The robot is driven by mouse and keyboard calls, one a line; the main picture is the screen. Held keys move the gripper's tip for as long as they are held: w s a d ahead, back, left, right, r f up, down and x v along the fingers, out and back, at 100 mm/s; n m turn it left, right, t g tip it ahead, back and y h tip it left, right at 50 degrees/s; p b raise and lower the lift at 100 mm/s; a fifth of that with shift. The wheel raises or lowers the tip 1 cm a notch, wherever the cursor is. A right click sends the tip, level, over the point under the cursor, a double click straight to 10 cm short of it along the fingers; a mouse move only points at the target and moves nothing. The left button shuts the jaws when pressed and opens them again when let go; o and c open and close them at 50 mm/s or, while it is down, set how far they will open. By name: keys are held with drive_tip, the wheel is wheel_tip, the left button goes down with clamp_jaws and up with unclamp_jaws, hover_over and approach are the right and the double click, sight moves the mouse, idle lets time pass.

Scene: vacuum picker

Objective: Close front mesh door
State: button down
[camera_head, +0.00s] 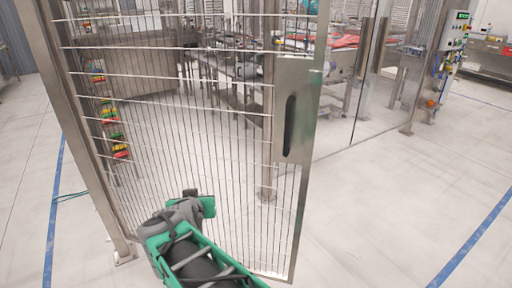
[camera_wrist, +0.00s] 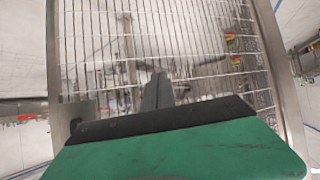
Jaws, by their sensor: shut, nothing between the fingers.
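The front mesh door (camera_head: 170,150) stands swung out toward me in the head view, a steel frame with wire bars. Its left side is by a steel post (camera_head: 88,130), and a plate with a dark slot handle (camera_head: 289,125) is on its free right side. The wire mesh (camera_wrist: 205,35) also fills most of the wrist view. My gripper (camera_head: 200,203) is low in front of the door's lower left part. In the wrist view the dark gripper fingers (camera_wrist: 158,92) are together, empty, pointing at the mesh. Whether they touch it is unclear.
Behind the door is the cell with steel machinery and red items (camera_head: 340,41). A clear panel (camera_head: 345,80) runs to the right, ending near a control box (camera_head: 457,30). Blue lines (camera_head: 470,240) mark the floor. The floor right of the door is clear.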

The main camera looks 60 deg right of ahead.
drive_tip(key=s+d+r+m+h+b, duration=0.1)
drive_tip(key=s+d+r+m+h, duration=0.25)
drive_tip(key=d, duration=0.45)
drive_tip(key=m+g+h, duration=0.1)
drive_tip(key=g+h, duration=0.1)
drive_tip(key=h, duration=0.3)
approach(266, 133)
drive_tip(key=p+x, duration=0.1)
drive_tip(key=x, duration=0.6)
drive_tip(key=shift+s, duration=0.1)
drive_tip(key=shift+y, duration=0.25)
